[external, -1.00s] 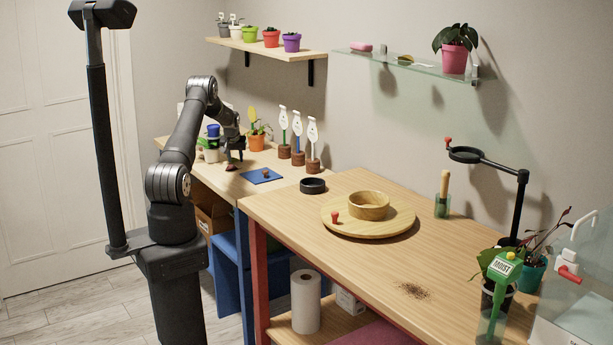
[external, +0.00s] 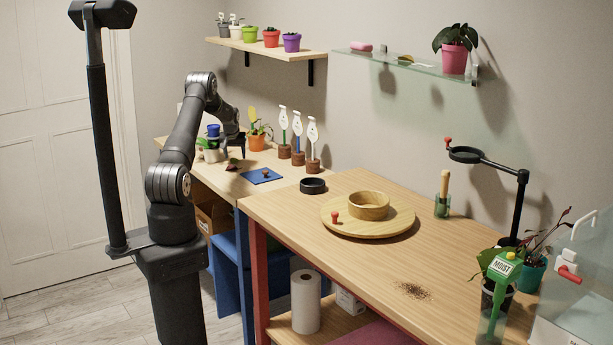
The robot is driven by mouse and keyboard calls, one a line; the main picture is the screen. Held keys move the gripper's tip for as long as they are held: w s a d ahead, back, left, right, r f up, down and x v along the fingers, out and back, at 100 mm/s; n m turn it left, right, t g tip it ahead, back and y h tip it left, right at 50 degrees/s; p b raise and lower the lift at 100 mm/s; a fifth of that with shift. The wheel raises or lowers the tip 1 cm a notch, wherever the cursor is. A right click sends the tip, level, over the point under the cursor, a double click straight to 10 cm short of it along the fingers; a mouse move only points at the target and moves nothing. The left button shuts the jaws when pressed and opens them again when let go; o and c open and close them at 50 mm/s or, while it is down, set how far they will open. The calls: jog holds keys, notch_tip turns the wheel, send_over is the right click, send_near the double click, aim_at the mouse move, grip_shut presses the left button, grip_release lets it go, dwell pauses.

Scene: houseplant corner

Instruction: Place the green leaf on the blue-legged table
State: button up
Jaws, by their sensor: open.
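The blue-legged table (external: 215,181) stands at the back left, with a pale wooden top. A small dark reddish leaf-like piece (external: 232,167) lies on its top, with a bit of green showing beside it; I cannot tell for sure whether this is the green leaf. My gripper (external: 235,152) is open and empty just above this piece, apart from it, with its fingers pointing down.
A blue mat (external: 262,176) with a small brown item lies to the right. Several plant markers (external: 297,140) and an orange pot (external: 257,142) stand behind. The red-legged table (external: 290,215) adjoins, bearing a black ring (external: 312,185) and wooden bowl (external: 369,206).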

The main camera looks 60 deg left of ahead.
jog(key=v, duration=1)
jog(key=shift+f, duration=0.1)
jog(key=x, duration=1.2)
jog(key=shift+r, duration=1.4)
